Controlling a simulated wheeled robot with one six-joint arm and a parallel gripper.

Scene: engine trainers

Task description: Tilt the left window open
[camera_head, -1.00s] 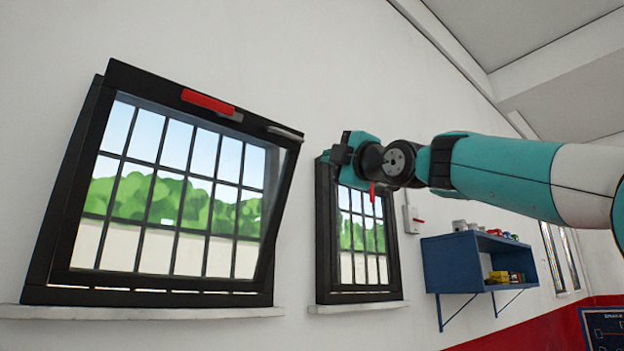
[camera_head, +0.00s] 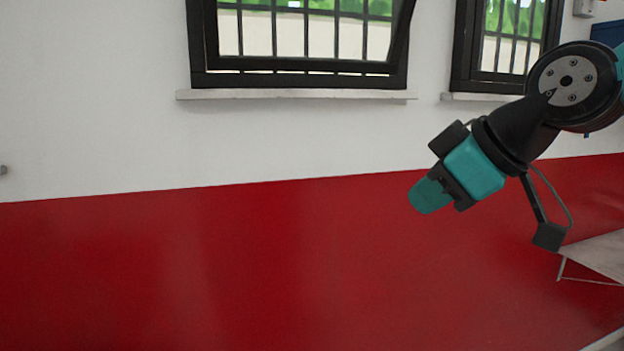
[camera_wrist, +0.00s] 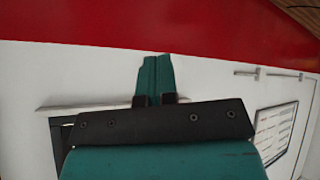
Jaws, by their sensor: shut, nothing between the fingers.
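The left window (camera_head: 300,80) has a black frame with bars and shows only its lower part, cut by the top edge of the head view. The right side of its sash slants away from the fixed frame, so it stands tilted; its top and red handle are out of view. My gripper (camera_head: 428,195) is to the right of and below this window, pointing down and left, apart from it. Its teal fingers, also in the wrist view (camera_wrist: 155,78), are together with nothing between them.
A second barred window (camera_head: 500,82) is at the upper right, behind my arm. A pale sill (camera_head: 297,94) runs under the left window. A light table (camera_head: 600,255) stands at the right edge. The red lower wall (camera_head: 250,270) is clear.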

